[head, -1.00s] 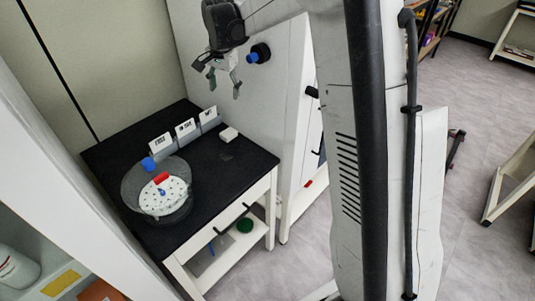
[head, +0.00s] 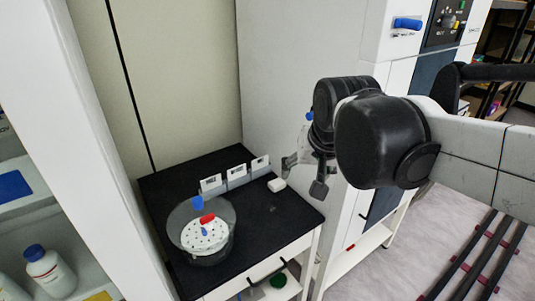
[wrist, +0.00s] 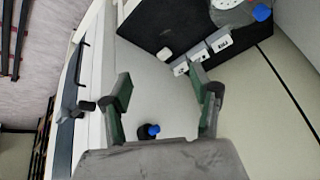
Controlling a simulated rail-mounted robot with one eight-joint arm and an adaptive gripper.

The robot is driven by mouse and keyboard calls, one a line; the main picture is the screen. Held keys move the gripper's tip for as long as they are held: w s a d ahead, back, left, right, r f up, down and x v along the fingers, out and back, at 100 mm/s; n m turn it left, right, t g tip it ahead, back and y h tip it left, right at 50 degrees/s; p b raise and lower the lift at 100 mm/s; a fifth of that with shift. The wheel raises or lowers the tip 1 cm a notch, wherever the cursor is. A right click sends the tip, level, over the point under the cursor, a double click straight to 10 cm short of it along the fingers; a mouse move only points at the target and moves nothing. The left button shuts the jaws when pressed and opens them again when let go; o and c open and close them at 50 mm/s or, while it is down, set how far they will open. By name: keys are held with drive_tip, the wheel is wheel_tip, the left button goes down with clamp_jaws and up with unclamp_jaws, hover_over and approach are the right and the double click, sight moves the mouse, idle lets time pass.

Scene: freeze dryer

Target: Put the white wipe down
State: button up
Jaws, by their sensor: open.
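The white wipe (head: 277,185) is a small white block lying on the black tabletop (head: 262,222), near its back right edge, beside the row of labelled cards. It also shows in the wrist view (wrist: 165,54), apart from the fingers. My gripper (head: 303,177) is open and empty. It hangs in the air by the right side of the table, in front of the white cabinet. In the wrist view its two green-padded fingers (wrist: 163,92) are spread wide with nothing between them.
A clear round vessel (head: 228,240) with a white perforated disc and red and blue parts stands on the table's left. Several white labelled cards (head: 237,176) stand behind. The large white cabinet (head: 290,60) rises behind and right. A shelf with bottles (head: 48,272) is at left.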

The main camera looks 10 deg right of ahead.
drive_tip(key=s+f+n+t, duration=0.1)
drive_tip(key=s+f, duration=0.3)
drive_tip(key=s, duration=0.5)
drive_tip(key=shift+s+a+n+t, duration=0.25)
drive_tip(key=shift+a+n+t, duration=0.05)
drive_tip(key=shift+n, duration=0.6)
drive_tip(key=shift+f, duration=0.2)
wheel_tip(320, 180, down, 2)
drive_tip(key=b, duration=0.2)
drive_tip(key=shift+f+b, duration=0.25)
drive_tip(key=shift+b, duration=0.1)
drive_tip(key=shift+o, duration=0.5)
